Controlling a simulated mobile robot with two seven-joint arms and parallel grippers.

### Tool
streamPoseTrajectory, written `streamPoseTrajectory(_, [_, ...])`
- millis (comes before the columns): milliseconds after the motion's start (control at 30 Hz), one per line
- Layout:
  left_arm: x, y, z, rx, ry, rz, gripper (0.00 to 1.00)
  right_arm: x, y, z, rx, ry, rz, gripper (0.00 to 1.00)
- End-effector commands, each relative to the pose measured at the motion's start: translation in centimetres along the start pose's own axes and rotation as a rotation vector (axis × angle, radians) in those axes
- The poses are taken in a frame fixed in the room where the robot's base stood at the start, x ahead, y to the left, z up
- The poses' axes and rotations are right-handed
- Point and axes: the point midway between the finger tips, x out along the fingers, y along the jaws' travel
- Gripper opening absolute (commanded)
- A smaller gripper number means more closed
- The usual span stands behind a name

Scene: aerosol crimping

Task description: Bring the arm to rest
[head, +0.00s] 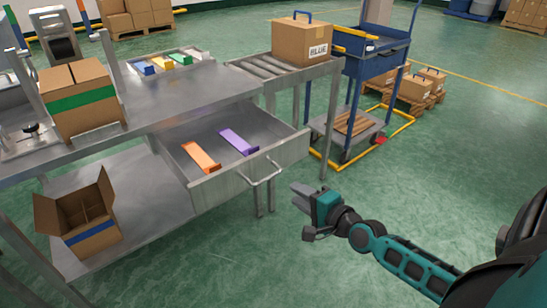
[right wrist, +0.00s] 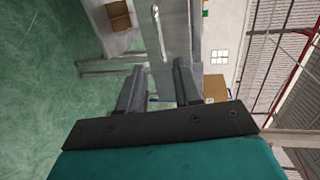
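My right arm reaches in from the lower right of the head view. Its gripper (head: 303,198) is in free air in front of the open drawer (head: 248,171), to the right of and below the drawer's handle (head: 268,174). In the right wrist view the two fingers of the gripper (right wrist: 160,88) are spread apart with nothing held between them. The handle, also in the right wrist view (right wrist: 155,18), lies beyond the fingertips and apart from them. My left gripper does not show in either view.
The drawer holds an orange piece (head: 201,157) and a purple piece (head: 238,142). A metal workbench (head: 165,105) carries a green-striped box (head: 82,100). An open box (head: 85,222) sits on its lower shelf. A blue cart (head: 375,60) stands behind. The floor around my right gripper is clear.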

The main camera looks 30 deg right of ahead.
Motion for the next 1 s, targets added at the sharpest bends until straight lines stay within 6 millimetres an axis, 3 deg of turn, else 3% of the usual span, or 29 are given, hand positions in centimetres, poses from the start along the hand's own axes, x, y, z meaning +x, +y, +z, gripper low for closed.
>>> streamPoseTrajectory(233, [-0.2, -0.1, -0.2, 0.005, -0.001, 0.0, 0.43, -0.1, 0.0, 0.3, -0.018, -0.005, 0.006, 0.33])
streamPoseTrajectory(333, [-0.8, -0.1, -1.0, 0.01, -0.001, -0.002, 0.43, -0.9, 0.3, 2.1, -0.123, -0.029, 0.036, 0.33])
streamPoseTrajectory(500, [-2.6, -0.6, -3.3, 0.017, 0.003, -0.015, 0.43, -4.1, 1.2, 8.4, -0.557, -0.137, 0.127, 0.33])
streamPoseTrajectory(700, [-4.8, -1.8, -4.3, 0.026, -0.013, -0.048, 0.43, -8.6, 1.6, 15.4, -1.147, -0.29, 0.194, 0.33])
streamPoseTrajectory(833, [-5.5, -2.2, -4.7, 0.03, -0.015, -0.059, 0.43, -10.5, 1.3, 18.0, -1.425, -0.361, 0.211, 0.33])
streamPoseTrajectory(1000, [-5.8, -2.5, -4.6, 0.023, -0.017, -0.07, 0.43, -11.5, 1.2, 19.3, -1.6, -0.402, 0.217, 0.33])
